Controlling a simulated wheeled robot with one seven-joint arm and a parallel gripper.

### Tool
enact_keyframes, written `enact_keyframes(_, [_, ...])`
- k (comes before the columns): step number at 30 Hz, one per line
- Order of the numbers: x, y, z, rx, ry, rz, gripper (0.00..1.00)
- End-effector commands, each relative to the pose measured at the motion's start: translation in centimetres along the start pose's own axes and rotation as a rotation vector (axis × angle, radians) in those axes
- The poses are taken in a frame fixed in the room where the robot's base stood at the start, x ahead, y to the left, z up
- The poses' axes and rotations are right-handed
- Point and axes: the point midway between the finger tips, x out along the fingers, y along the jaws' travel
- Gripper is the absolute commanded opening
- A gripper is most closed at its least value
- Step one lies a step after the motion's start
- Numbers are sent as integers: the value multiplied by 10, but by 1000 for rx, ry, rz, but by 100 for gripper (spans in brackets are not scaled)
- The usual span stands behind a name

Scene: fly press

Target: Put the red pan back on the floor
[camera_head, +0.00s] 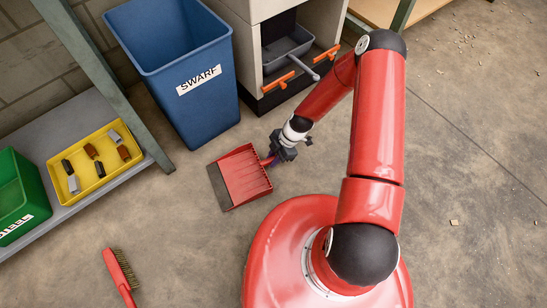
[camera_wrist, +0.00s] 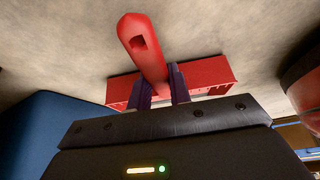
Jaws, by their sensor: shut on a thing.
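The red pan (camera_head: 242,177) is a dustpan with a dark front lip, in front of the blue bin in the head view. Its lip points left and its handle points right, towards my gripper (camera_head: 273,158). In the wrist view the pan (camera_wrist: 213,76) shows behind its handle, and the two dark fingers of my gripper (camera_wrist: 160,88) are closed on the handle from both sides. The pan is low over the floor (camera_head: 190,240) or on it; I cannot tell whether it touches. My gripper hides part of the handle.
A blue bin labelled SWARF (camera_head: 180,65) and a grey cabinet (camera_head: 247,45) with orange handles stand behind. A shelf at left holds a yellow tray (camera_head: 75,190) and a green bin (camera_head: 15,185). A red brush (camera_head: 120,275) lies at front left. Floor at right is open, with scattered chips.

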Motion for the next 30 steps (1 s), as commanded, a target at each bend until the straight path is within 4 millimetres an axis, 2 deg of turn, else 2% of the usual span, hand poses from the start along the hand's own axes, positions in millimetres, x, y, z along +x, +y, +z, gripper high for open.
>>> enact_keyframes(30, [4, 0, 2, 0, 1, 0, 0])
